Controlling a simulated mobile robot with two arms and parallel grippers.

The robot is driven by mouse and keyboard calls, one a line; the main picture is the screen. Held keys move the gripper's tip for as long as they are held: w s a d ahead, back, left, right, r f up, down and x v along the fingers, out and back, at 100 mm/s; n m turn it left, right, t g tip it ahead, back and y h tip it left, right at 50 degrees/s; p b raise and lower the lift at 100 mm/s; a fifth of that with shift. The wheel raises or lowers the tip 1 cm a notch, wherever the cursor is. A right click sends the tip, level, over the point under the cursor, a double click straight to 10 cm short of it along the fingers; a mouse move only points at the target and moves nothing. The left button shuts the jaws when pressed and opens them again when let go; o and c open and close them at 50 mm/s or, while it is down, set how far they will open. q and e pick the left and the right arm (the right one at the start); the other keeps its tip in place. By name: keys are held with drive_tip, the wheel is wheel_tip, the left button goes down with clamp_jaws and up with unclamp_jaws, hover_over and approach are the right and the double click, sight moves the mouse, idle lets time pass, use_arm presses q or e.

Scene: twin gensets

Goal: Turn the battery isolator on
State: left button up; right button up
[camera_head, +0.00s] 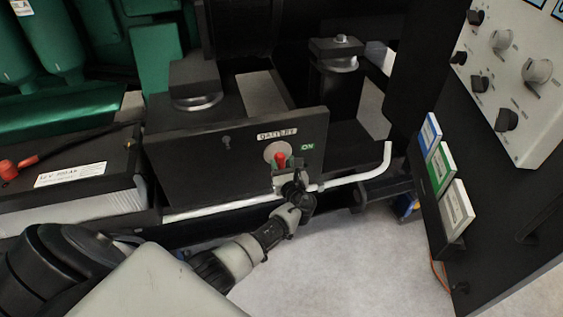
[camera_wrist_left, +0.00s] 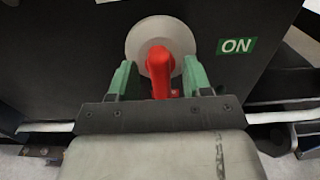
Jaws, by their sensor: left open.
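The battery isolator is a red handle (camera_head: 280,160) on a pale round plate, set in a black panel (camera_head: 215,140) with a "BATTERY" label above it. A green ON label (camera_head: 307,147) is to its right. My left gripper (camera_head: 285,172) is in front of the handle. In the left wrist view, the red handle (camera_wrist_left: 160,70) stands between the two green fingers of my left gripper (camera_wrist_left: 155,80). The fingers are open, with a gap visible at least on the left side of the handle. The handle's lower end is partly hidden by the gripper body. My right gripper is not in view.
A battery (camera_head: 70,175) with a red terminal is at the left. A white pipe (camera_head: 360,176) runs below the panel and bends up at its right. A control cabinet with knobs (camera_head: 537,71) and colored booklets (camera_head: 456,208) stands at the right. Pale floor is clear at lower middle.

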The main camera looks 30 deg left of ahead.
use_arm(q)
drive_tip(key=shift+x, duration=1.05)
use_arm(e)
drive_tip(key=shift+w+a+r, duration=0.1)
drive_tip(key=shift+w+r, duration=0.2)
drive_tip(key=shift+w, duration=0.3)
use_arm(q)
drive_tip(key=c, duration=0.6)
drive_tip(key=shift+c, duration=0.2)
